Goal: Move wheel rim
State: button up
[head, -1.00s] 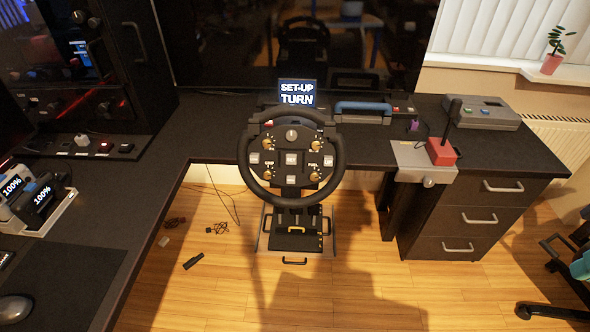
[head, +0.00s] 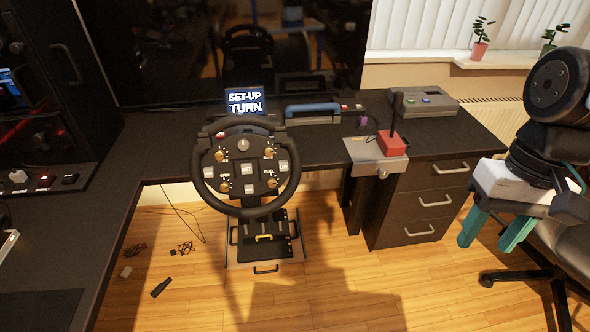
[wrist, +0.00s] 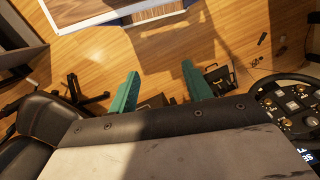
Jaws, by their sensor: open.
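The black racing wheel rim (head: 286,187) stands upright at the desk's front edge, left of centre in the head view. In the wrist view the wheel (wrist: 262,102) is at the right edge, partly cut off. My gripper (head: 489,240) is at the right of the head view, far from the wheel. Its two green fingers also show in the wrist view (wrist: 160,88). They are apart, with nothing between them.
A red joystick box (head: 392,144) sits on a metal plate right of the wheel, above a drawer unit (head: 425,205). A pedal stand (head: 264,238) is below the wheel. A dark chair (wrist: 38,105) is close to my gripper. Open wood floor (head: 340,285) lies in front.

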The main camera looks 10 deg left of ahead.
jog(key=w+a+f+m+g+y, duration=0.2)
jog(key=w+a+f+m+y, duration=0.45)
jog(key=a, duration=0.35)
jog(key=w+a+f+m+g+y, duration=0.2)
jog(key=w+a+f+m+y, duration=0.4)
jog(key=a, duration=0.4)
jog(key=w+a+f+m+t+y, duration=0.15)
jog(key=w+f+m+t, duration=0.25)
jog(key=w+m+t, duration=0.4)
jog(key=w+f+m+t+y, duration=0.25)
jog(key=w+m+t, duration=0.3)
jog(key=w, duration=0.35)
jog(key=x, duration=0.8)
jog(key=shift+f+g+h, duration=0.35)
jog(key=shift+f+g, duration=0.1)
jog(key=shift+f, duration=0.25)
jog(key=shift+s, duration=0.1)
jog(key=shift+c, duration=0.2)
